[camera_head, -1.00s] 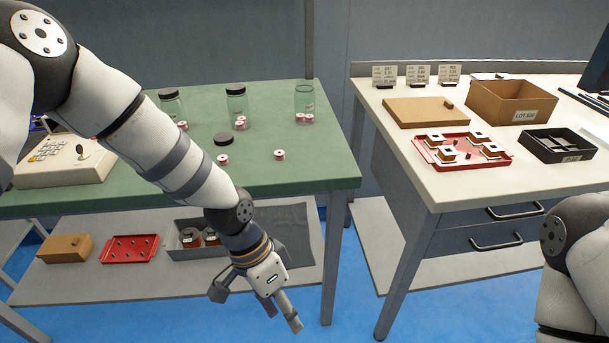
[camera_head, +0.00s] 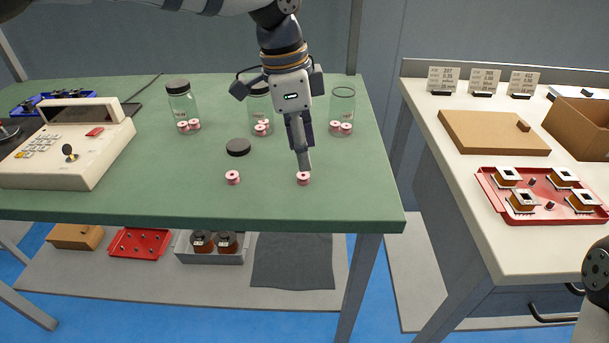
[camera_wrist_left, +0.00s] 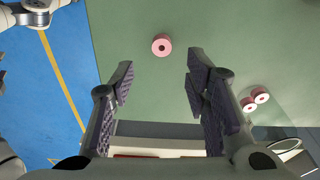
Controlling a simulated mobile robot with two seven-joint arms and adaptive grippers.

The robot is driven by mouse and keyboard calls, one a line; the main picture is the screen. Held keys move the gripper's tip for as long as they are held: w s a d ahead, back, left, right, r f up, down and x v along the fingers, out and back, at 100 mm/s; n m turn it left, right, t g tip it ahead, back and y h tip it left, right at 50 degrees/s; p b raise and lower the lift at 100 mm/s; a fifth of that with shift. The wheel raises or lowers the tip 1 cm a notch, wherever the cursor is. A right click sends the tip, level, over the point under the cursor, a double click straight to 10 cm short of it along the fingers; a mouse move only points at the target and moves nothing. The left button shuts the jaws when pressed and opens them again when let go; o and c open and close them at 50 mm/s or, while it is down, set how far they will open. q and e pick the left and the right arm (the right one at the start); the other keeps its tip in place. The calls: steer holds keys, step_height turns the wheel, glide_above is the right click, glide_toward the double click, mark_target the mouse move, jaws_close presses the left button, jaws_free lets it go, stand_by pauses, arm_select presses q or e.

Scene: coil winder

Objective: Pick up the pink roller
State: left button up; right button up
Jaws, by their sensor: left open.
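Two loose pink rollers lie on the green table (camera_head: 150,205), a right one (camera_head: 303,178) and a left one (camera_head: 232,177). My left gripper (camera_head: 303,160) is over the table, its fingers pointing down close to the right roller and partly overlapping it. In the left wrist view my left gripper (camera_wrist_left: 160,78) is open with nothing between its fingers. A pink roller (camera_wrist_left: 161,45) lies just beyond the fingertips, roughly centred between them, apparently the right one. More pink rollers sit in glass jars. My right gripper is not in view.
A left jar (camera_head: 182,105), a middle jar (camera_head: 261,115) and an uncapped right jar (camera_head: 342,110) stand behind the rollers. A black lid (camera_head: 238,147) lies near the left roller. A beige keypad machine (camera_head: 70,145) is at left. The table's front strip is clear.

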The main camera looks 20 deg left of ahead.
mark_target(303, 175)
arm_select(q)
step_height(303, 175, down, 5)
steer(key=shift+a+f, duration=0.1)
steer(key=shift+a, duration=0.05)
steer(key=shift+w, duration=0.1)
steer(key=c, duration=0.9)
step_height(303, 175, up, 3)
steer(key=shift+r, duration=0.1)
steer(key=s+r+p, duration=0.1)
steer(key=s+r, duration=0.2)
steer(key=s, duration=0.1)
steer(key=s+r+p, duration=0.1)
steer(key=s+r, duration=0.2)
steer(key=s, duration=0.2)
steer(key=s+r+p, duration=0.1)
steer(key=s+r, duration=0.3)
steer(key=s, duration=0.1)
steer(key=shift+a+p, duration=0.2)
steer(key=shift+p, duration=0.1)
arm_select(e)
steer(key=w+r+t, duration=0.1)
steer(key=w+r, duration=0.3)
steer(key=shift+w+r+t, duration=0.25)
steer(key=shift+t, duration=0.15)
